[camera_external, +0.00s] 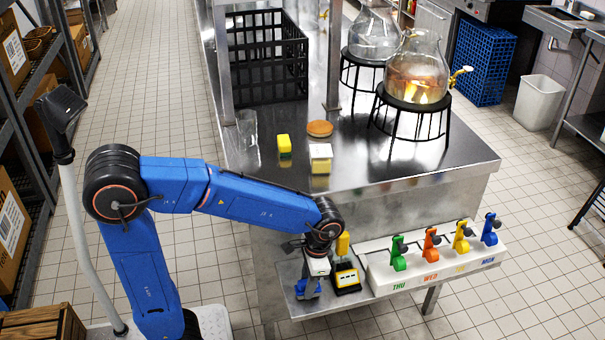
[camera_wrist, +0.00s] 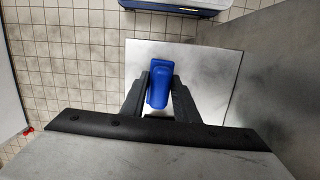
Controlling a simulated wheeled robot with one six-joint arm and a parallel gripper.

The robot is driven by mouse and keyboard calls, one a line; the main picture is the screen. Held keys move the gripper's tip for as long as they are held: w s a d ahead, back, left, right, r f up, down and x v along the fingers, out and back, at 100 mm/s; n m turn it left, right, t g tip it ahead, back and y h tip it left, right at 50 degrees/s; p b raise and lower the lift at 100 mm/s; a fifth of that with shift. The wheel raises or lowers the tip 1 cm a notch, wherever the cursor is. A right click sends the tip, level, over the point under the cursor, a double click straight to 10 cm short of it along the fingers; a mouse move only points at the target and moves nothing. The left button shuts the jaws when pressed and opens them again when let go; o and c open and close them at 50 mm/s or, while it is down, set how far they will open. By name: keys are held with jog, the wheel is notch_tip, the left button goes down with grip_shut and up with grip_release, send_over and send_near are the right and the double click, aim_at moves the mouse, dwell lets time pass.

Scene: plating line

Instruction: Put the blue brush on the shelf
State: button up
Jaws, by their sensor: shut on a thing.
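My gripper (camera_external: 312,283) points down over the left part of a steel shelf (camera_external: 290,272) at the end of the counter. It is shut on a blue brush (camera_external: 307,290). In the wrist view, the blue brush (camera_wrist: 159,85) sits between my two fingers (camera_wrist: 158,98), with the bare grey shelf plate (camera_wrist: 212,75) beneath. I cannot tell whether the brush touches the shelf.
A black and yellow item (camera_external: 346,279) with a yellow handle stands just right of my gripper. Further right is a white rack (camera_external: 440,272) with several coloured holders. The steel counter (camera_external: 420,165) rises behind, carrying a black crate (camera_external: 265,92) and glass vessels (camera_external: 418,72).

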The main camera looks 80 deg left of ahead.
jog(key=shift+f, duration=0.25)
jog(key=o, duration=1.1)
jog(key=shift+c, duration=0.2)
jog(key=shift+r, duration=0.1)
jog(key=r, duration=0.3)
jog(key=w+r, duration=0.1)
jog(key=r, duration=0.7)
jog(key=shift+w+r, duration=0.1)
jog(key=shift+w, duration=0.25)
jog(key=shift+s+d+r, duration=0.1)
jog(key=shift+s+r, duration=0.05)
jog(key=shift+r, duration=0.2)
jog(key=s+d+f+t, duration=0.1)
jog(key=s+f+t, duration=0.1)
jog(key=s, duration=0.7)
jog(key=s+d+f+t, duration=0.2)
jog(key=s+t, duration=0.2)
jog(key=s, duration=0.5)
jog(key=shift+s+d+f+n+t, duration=0.2)
jog(key=shift+f+n+t, duration=0.1)
jog(key=shift+f, duration=0.1)
